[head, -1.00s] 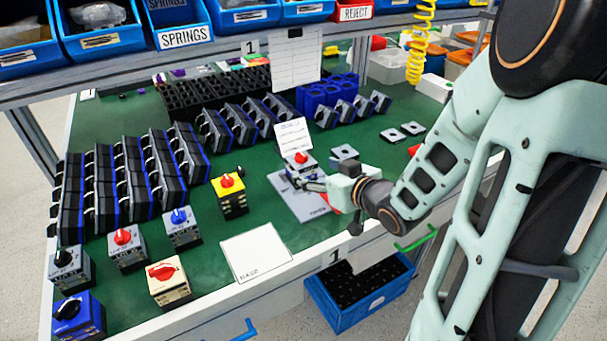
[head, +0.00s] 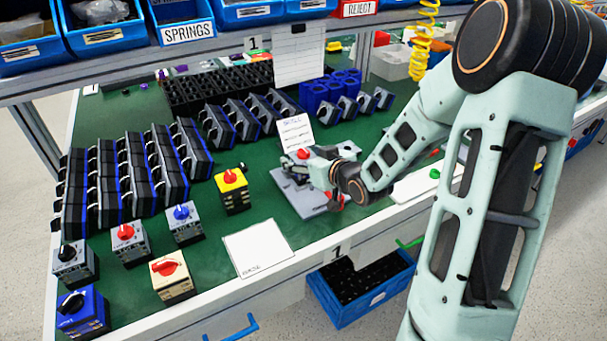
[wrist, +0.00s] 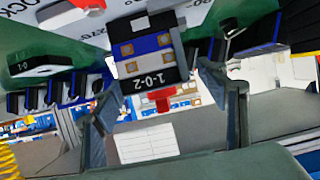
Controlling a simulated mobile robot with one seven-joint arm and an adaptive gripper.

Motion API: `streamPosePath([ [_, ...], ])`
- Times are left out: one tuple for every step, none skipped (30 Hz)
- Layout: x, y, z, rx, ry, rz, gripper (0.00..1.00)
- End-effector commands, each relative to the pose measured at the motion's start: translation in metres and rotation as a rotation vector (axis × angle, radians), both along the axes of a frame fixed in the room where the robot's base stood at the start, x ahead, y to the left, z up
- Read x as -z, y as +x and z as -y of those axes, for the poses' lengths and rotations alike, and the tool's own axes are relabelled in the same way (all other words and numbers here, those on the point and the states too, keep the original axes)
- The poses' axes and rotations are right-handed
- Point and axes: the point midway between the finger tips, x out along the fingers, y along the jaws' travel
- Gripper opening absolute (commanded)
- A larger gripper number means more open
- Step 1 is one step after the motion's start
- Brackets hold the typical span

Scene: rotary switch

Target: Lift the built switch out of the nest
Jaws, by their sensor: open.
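The built switch, with its red knob (head: 303,154), stands at the grey nest plate (head: 312,207) in the head view. In the wrist view the switch (wrist: 150,58) shows a dark body with brass terminals, a blue band and a "1-0-2" label. My gripper (wrist: 165,105) is open, with one finger to each side of the switch's lower picture area; I cannot tell whether either finger touches it. In the head view my gripper (head: 312,168) is right at the switch, and its fingertips are mostly hidden by the hand and the switch.
A small printed card (head: 295,133) stands just behind the nest. Finished switches, among them a yellow one (head: 231,190), stand to the left. A white sheet (head: 258,248) lies at the table's front. Racks of dark parts (head: 120,185) fill the back left.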

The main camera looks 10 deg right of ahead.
Motion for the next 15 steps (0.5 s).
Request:
streamPosePath([
  [0.0007,0.0007,-0.0004,0.0,0.0,-0.001,0.67],
  [0.0006,0.0007,-0.0005,0.0,0.0,-0.001,0.67],
  [0.0004,0.0006,-0.0004,0.0,0.0,-0.001,0.67],
  [0.0004,0.0005,-0.0003,0.0,0.0,-0.001,0.67],
  [0.0003,0.0004,-0.0004,0.0,0.0,-0.001,0.67],
  [0.0003,0.0004,-0.0004,0.0,0.0,-0.001,0.67],
  [0.0003,0.0003,-0.0003,0.0,0.0,-0.001,0.63],
  [0.0002,0.0004,-0.0003,0.0,0.0,-0.001,0.6],
  [0.0003,0.0003,-0.0003,0.0,0.0,-0.001,0.56],
  [0.0002,0.0003,-0.0003,0.0,0.0,-0.001,0.52],
  [0.0002,0.0003,-0.0002,0.0,0.0,-0.001,0.49],
  [0.0002,0.0003,-0.0003,0.0,0.0,-0.001,0.45],
  [0.0002,0.0003,-0.0003,0.0,0.0,-0.001,0.41],
  [0.0002,0.0002,-0.0003,0.0,0.0,-0.001,0.38],
  [0.0001,0.0002,-0.0003,0.0,0.0,-0.001,0.34],
])
